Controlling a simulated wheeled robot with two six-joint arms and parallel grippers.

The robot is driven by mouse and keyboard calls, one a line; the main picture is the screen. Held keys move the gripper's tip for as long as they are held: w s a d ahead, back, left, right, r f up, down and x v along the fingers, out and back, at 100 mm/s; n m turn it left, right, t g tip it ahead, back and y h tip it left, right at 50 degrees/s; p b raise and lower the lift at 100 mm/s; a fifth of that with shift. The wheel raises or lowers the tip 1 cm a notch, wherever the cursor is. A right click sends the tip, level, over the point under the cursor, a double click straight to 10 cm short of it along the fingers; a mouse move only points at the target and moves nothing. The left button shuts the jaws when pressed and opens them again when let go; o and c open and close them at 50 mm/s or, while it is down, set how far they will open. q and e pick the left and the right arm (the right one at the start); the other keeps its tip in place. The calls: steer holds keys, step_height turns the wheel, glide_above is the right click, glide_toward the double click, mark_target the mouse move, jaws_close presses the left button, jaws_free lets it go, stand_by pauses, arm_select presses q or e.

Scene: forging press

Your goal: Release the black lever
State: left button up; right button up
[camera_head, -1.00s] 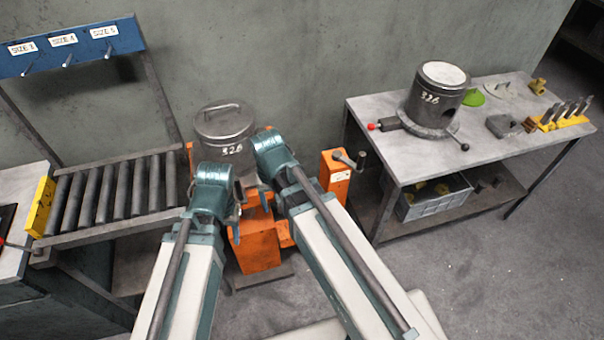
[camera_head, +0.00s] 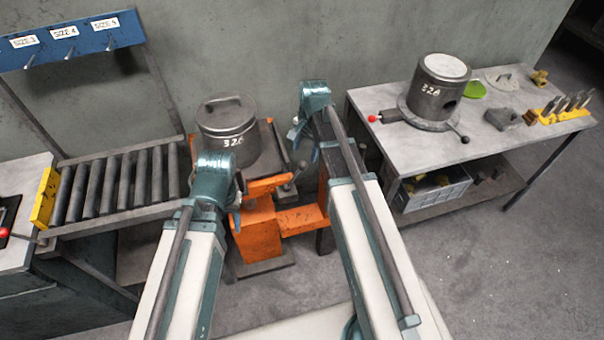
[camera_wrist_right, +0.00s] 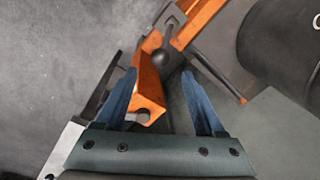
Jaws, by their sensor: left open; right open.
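The black lever (camera_head: 290,182) stands at the right side of the orange stand (camera_head: 258,232), beside a lidded metal pot marked 326 (camera_head: 226,128). In the right wrist view, a dark rod with a rounded black knob (camera_wrist_right: 160,58) lies just beyond the fingertips. My right gripper (camera_wrist_right: 160,74) is open; its two blue fingers are apart with nothing clearly held. In the head view, my right gripper (camera_head: 305,140) is above and to the right of the lever. My left gripper (camera_head: 237,200) is open, in front of the pot; its fingers are partly hidden by its wrist.
A roller conveyor (camera_head: 112,188) is on the left. A grey table (camera_head: 386,140) on the right bears a metal cylinder (camera_head: 436,92) with a red-knobbed handle. An orange post (camera_wrist_right: 146,88) is close to the right fingers. Floor is clear at the lower right.

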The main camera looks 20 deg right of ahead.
mark_target(295, 176)
step_height(295, 176, down, 12)
steer(key=w+b, duration=0.1)
steer(key=b, duration=1)
steer(key=shift+a, duration=0.4)
steer(key=shift+r, duration=0.1)
jaws_close()
stand_by(0.3)
